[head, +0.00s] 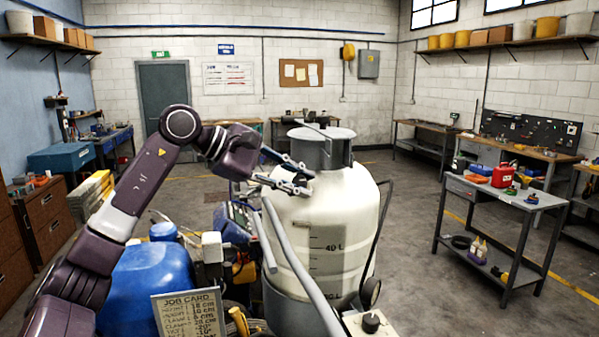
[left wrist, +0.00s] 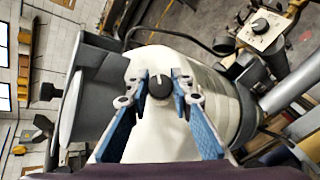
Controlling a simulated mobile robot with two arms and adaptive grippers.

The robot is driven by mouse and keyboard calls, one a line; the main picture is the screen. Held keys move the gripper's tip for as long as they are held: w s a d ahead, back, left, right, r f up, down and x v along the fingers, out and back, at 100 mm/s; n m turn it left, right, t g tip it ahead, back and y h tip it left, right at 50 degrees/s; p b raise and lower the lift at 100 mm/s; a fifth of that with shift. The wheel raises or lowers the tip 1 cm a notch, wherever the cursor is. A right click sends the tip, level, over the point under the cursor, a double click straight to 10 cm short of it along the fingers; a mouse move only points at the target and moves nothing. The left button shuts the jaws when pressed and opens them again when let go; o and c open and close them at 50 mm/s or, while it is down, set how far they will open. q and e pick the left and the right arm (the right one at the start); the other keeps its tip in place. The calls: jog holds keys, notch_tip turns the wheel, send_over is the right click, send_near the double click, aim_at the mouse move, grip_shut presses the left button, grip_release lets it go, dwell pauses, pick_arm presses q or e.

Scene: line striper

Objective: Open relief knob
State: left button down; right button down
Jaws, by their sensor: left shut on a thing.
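The white paint tank (head: 335,225) stands upright in the middle of the head view, with volume marks on its side and a grey lid (head: 320,134). My left gripper (head: 306,178) is at the tank's upper left shoulder. In the left wrist view a small round black relief knob (left wrist: 160,87) with a pale line mark sits on the white tank. The blue-and-grey fingers of my left gripper (left wrist: 160,82) are on either side of it, shut on it. My right gripper is not in view.
A second black knob (head: 371,322) sits on a pale box in front of the tank. A grey handlebar tube (head: 300,270), a black hose and a job card (head: 188,314) are close by. A grey cart (head: 505,205) stands right, with clear floor between.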

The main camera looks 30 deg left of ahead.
pick_arm(q)
jog(key=shift+r+m+g, duration=0.1)
jog(key=shift+m+g, duration=0.6)
jog(key=shift+m, duration=0.3)
jog(key=c, duration=1.7)
grip_release()
jog(key=shift+s+a+r, duration=0.1)
jog(key=shift+s+a, duration=0.05)
jog(key=shift+a, duration=0.05)
jog(key=v, duration=1.1)
jog(key=shift+s+r, duration=0.1)
jog(key=shift+r, duration=0.15)
